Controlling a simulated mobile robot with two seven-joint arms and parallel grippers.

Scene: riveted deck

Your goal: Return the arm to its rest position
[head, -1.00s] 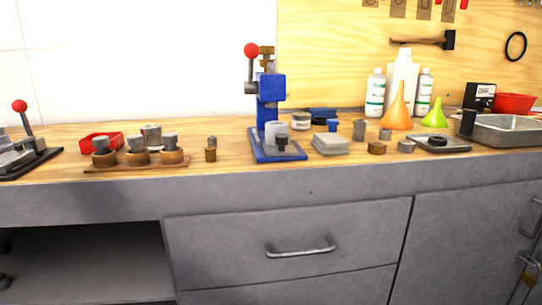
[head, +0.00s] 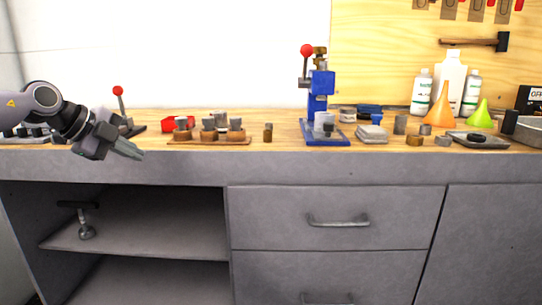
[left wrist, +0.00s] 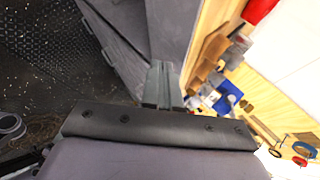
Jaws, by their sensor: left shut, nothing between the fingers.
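My left arm comes in from the left in the head view, with its gripper (head: 130,151) in front of the bench's front edge, at about the height of the worktop. The gripper is shut and empty, its fingers pointing right and slightly down. In the left wrist view the closed fingers (left wrist: 162,84) show at the middle, with the bench front beyond them and the worktop to the right. My right gripper is in neither view.
The wooden worktop (head: 280,143) carries a blue press (head: 318,105), a wooden holder with weights (head: 210,140), a red tray (head: 178,124), an orange funnel (head: 439,106) and white bottles (head: 451,80). Below are open shelves (head: 150,225) and drawers (head: 338,205). A perforated floor (left wrist: 45,50) shows in the wrist view.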

